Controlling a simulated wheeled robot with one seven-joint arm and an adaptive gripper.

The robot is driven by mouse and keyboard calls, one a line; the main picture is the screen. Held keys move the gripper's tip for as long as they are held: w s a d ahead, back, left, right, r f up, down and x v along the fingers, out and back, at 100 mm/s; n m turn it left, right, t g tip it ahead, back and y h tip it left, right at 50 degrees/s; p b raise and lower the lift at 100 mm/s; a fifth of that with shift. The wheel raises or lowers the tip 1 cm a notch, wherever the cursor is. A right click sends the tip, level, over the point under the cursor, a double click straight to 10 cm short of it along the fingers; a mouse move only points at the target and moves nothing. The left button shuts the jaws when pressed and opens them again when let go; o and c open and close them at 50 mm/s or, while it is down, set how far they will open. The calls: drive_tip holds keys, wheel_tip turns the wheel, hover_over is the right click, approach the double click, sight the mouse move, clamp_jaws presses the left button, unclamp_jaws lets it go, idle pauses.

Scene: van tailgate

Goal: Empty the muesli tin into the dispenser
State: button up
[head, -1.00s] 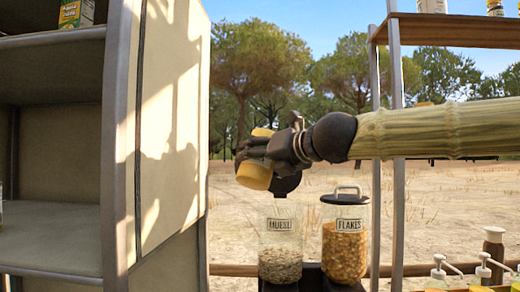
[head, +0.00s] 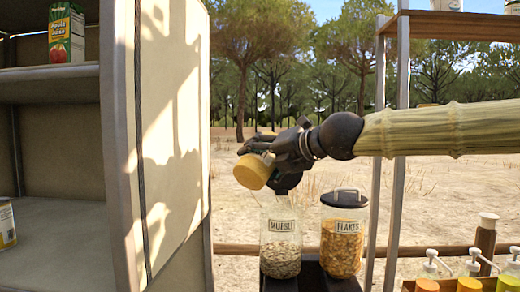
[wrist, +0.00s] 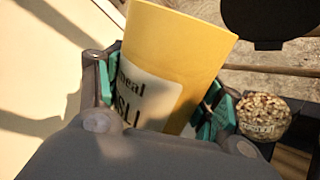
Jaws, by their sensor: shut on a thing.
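My gripper (head: 268,150) is shut on the yellow muesli tin (head: 253,172), which is tilted with one end toward the lower left. In the wrist view the tin (wrist: 180,60) sits between the teal finger pads, its label partly covered. The tin's opening and contents are hidden. The clear muesli dispenser (head: 281,226) stands below and slightly right of the tin, with muesli in its lower part. The dispenser also shows at the right of the wrist view (wrist: 264,120).
The flakes dispenser (head: 342,240) stands just right, its dark lid on. Pump bottles (head: 470,268) and a brown bottle (head: 486,240) are farther right. A pale cabinet wall (head: 165,140) rises on the left. A shelf post (head: 390,170) stands behind my arm.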

drive_tip(key=shift+w+d+f+m+g+y+p, duration=0.1)
drive_tip(key=shift+w+d+m+g+p, duration=0.3)
drive_tip(key=shift+p, duration=1.5)
drive_tip(key=shift+w+d+f+m+g+y+p, duration=0.15)
drive_tip(key=shift+w+m+p, duration=0.45)
drive_tip(key=shift+p, duration=1.3)
drive_tip(key=shift+w+d+f+m+g+y+p, duration=0.1)
drive_tip(key=shift+w+d+m+g+p, duration=0.35)
drive_tip(key=shift+p, duration=1.45)
drive_tip(key=m+p, duration=0.1)
drive_tip(key=p, duration=0.2)
drive_tip(key=shift+w+a+f, duration=0.1)
drive_tip(key=shift+f, duration=0.05)
drive_tip(key=m+p, duration=0.1)
drive_tip(key=p, duration=0.4)
drive_tip(key=f+g+p, duration=0.1)
drive_tip(key=p, duration=0.4)
drive_tip(key=shift+w+d+m+y, duration=0.2)
drive_tip(key=shift+w+m+y, duration=0.15)
drive_tip(key=shift+w+f+m+p, duration=0.1)
drive_tip(key=shift+f+m+p, duration=0.2)
drive_tip(key=shift+p, duration=0.4)
drive_tip(key=shift+g, duration=0.3)
drive_tip(key=shift+w+d+f+m+g+y+p, duration=0.2)
drive_tip(key=shift+f+m+g+y+p, duration=0.1)
drive_tip(key=shift+f+m+p, duration=0.1)
drive_tip(key=shift+w, duration=0.1)
